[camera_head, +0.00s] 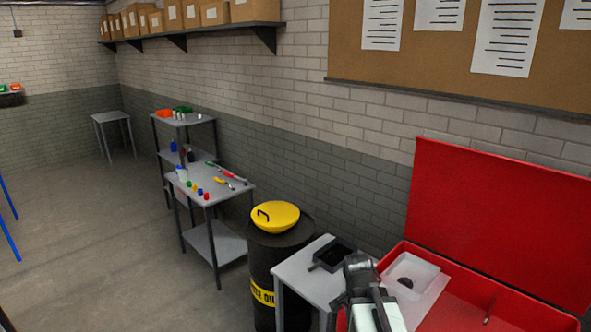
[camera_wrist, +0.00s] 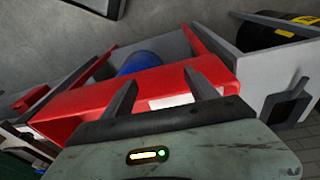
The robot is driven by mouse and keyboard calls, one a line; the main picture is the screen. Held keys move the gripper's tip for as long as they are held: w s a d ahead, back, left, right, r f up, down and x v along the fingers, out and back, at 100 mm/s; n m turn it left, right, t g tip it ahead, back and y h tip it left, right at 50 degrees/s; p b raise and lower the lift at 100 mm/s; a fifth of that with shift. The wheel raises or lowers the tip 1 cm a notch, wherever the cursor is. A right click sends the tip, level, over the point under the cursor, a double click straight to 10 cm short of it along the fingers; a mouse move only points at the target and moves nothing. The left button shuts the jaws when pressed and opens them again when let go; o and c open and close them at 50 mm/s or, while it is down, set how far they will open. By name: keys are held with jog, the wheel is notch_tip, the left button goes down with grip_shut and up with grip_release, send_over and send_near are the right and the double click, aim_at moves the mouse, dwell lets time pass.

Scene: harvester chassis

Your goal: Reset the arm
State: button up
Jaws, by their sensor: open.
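My gripper (camera_wrist: 160,80) shows in the wrist view with its two dark fingers apart and nothing between them. Beyond the fingers is a red box-like surface (camera_wrist: 80,108) with a white patch. I cannot tell whether the fingers touch it. In the head view, part of my arm (camera_head: 366,290) rises at the bottom, in front of the small grey table and left of the open red chest (camera_head: 452,282). The fingertips are not clear in that view.
A black tray (camera_head: 333,255) lies on the small grey table (camera_head: 296,270). A black oil drum (camera_head: 264,262) with a yellow lid (camera_head: 275,216) stands left of it. A grey cart (camera_head: 222,187) holds small tools. A white tray (camera_head: 410,272) sits at the chest.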

jog(key=s+a+n+y, duration=0.1)
jog(key=a+n+y, duration=0.1)
jog(key=a+n, duration=0.6)
jog(key=n, duration=0.2)
jog(key=shift+s+a+f+n, duration=0.2)
jog(key=shift+s+a+n, duration=0.1)
jog(key=shift+n, duration=0.1)
